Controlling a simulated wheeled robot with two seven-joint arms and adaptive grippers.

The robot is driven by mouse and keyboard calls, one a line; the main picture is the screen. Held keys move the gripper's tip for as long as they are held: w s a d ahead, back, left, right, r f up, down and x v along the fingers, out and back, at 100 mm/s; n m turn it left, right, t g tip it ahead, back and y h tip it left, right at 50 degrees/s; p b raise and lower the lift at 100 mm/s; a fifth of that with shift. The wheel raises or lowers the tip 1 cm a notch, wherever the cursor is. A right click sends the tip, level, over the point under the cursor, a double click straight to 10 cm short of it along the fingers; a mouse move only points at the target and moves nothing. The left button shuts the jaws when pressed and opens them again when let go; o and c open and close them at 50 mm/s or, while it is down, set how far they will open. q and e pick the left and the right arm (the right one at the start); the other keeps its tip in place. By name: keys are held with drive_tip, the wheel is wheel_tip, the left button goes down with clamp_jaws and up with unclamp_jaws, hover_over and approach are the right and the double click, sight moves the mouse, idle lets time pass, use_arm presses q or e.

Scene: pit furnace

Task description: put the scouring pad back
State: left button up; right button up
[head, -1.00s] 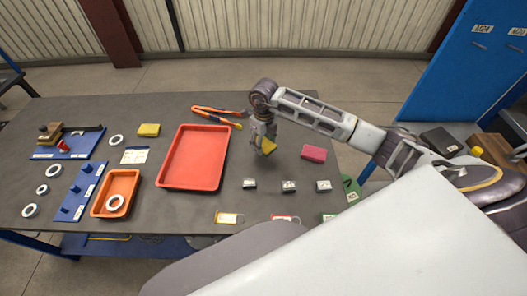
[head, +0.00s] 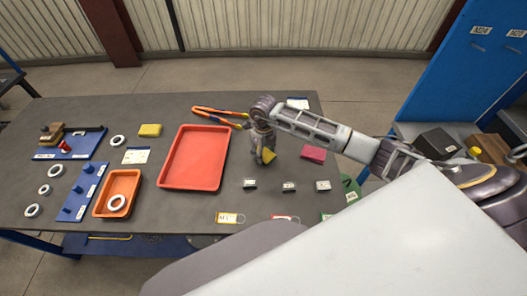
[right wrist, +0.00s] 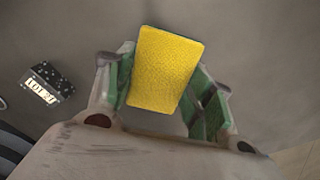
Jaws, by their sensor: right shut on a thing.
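My right gripper (head: 264,157) is shut on a yellow scouring pad (head: 269,155), over the grey table to the right of the red tray. In the right wrist view the pad (right wrist: 165,68) sits tilted between the green-lined fingers (right wrist: 165,95), with its broad yellow face showing. The head view does not clearly show whether the pad touches the table. Another yellow pad (head: 150,130) lies at the back left, and a pink pad (head: 313,153) lies right of the gripper. My left gripper is not in view.
The red tray (head: 162,183) looks empty. Orange-handled tongs (head: 215,112) lie behind it. Several small labelled blocks (head: 289,187) stand in front of the gripper; one dark block (right wrist: 47,82) shows in the wrist view. An orange tray (head: 99,207) holds a ring. Bare table surrounds the gripper.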

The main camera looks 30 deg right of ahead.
sight(264, 153)
drive_tip(key=shift+f, duration=0.3)
drive_tip(key=o, duration=1)
drive_tip(key=shift+c, duration=0.2)
drive_tip(key=shift+r, duration=0.1)
drive_tip(key=shift+r, duration=0.2)
wheel_tip(264, 153, up, 12)
drive_tip(key=b, duration=0.2)
drive_tip(key=shift+f, duration=0.15)
